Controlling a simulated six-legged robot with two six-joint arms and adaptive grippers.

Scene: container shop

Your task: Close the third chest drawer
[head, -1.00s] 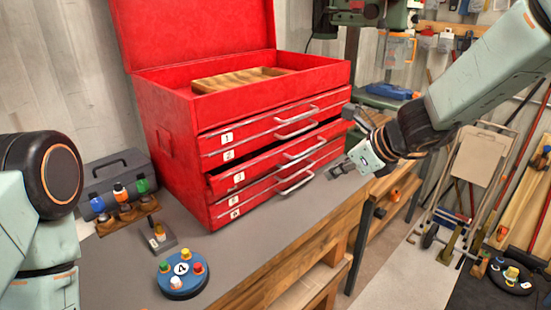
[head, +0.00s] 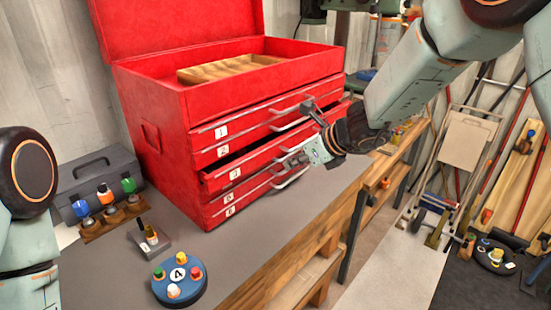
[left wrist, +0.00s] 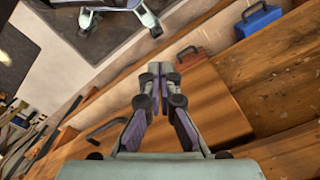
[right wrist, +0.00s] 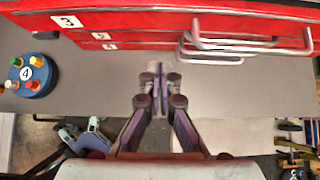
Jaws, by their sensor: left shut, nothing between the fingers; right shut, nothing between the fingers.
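The red tool chest (head: 150,95) stands on the grey bench top, its lid up. Its third drawer (head: 252,165), labelled 3, sticks out a little, with a dark gap above its front at the left. That drawer also shows at the top of the right wrist view (right wrist: 130,22). My right gripper (head: 291,161) is shut and empty, in front of the chest's right half near the drawer handles. It hides part of them. In the right wrist view its closed fingers (right wrist: 158,82) lie over the bench, apart from the drawer fronts. My left gripper (left wrist: 158,82) is shut and empty.
A blue round base with coloured knobs (head: 180,290) and a small stand (head: 148,239) are on the bench left of the drawers. A grey toolbox (head: 97,172) stands behind coloured bottles. Bare bench (head: 260,228) lies before the chest. A wooden tray (head: 230,67) is on top.

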